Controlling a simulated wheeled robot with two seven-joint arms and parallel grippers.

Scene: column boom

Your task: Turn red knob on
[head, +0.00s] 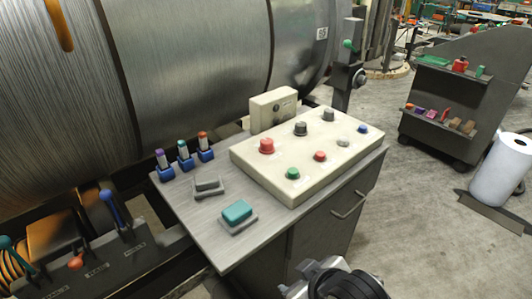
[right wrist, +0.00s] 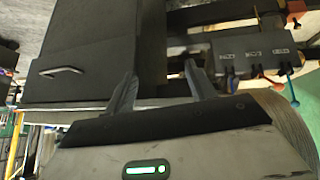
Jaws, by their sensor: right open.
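A large red knob (head: 267,146) stands at the left of the cream control panel (head: 270,181) on the grey cabinet top. A smaller red button or knob (head: 320,156) sits to its right on the same panel. My right gripper (right wrist: 163,88) is open, with nothing between its fingers. In the head view part of my right arm's end shows at the bottom edge, well in front of the panel and below it, touching nothing visible. The red knob does not show in the right wrist view. My left gripper is out of view.
The panel also carries dark knobs (head: 300,128), a green button (head: 292,173) and a blue one. Small blue holders (head: 184,163) and a teal block (head: 237,211) share the cabinet top. A lever box (head: 115,255) is at lower left. The cabinet handle (head: 349,206) juts out.

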